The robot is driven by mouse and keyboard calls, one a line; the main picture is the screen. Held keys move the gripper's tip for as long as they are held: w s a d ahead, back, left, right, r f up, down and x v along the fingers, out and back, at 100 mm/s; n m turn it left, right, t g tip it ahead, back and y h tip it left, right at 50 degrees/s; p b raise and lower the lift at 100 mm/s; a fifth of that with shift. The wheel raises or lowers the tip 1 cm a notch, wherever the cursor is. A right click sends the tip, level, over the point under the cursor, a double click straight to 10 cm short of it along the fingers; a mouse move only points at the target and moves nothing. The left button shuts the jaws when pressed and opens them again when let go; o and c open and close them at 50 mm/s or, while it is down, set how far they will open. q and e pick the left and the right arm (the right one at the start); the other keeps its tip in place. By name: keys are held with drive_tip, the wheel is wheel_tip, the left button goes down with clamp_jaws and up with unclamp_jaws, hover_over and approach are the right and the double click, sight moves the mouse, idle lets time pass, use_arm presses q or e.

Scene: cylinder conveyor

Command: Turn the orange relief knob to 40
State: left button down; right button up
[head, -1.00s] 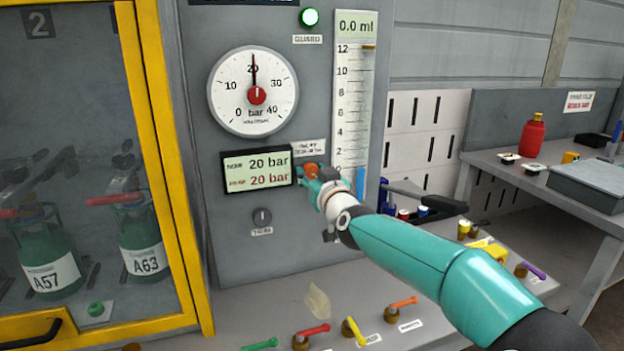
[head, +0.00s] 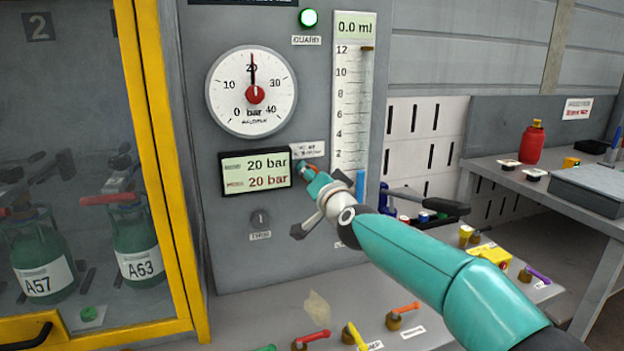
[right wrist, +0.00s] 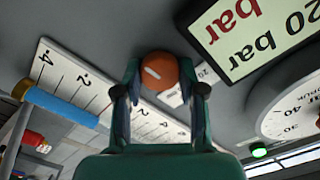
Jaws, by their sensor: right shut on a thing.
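The orange relief knob (right wrist: 160,66) sits on the grey panel, with a short white mark on its face in the right wrist view. In the head view my right gripper (head: 311,175) hides most of it. In the right wrist view the two fingers of my right gripper (right wrist: 160,88) are shut on the knob, one on each side. The display (head: 255,170) beside it reads 20 bar on both lines. The gauge needle (head: 253,75) points to 20. My left gripper is not in view.
A vertical scale (head: 351,100) with a 0.0 ml readout stands right of the gauge. A small dark knob (head: 260,219) is below the display. Several coloured levers (head: 314,336) line the ledge below. A yellow-framed cabinet (head: 163,160) with green bottles stands at left.

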drive_tip(key=shift+a+f, duration=0.1)
drive_tip(key=shift+f, duration=0.4)
drive_tip(key=o, duration=0.9)
drive_tip(key=shift+r, duration=0.35)
drive_tip(key=v, duration=1.2)
drive_tip(key=shift+f, duration=0.15)
drive_tip(key=shift+w, duration=0.1)
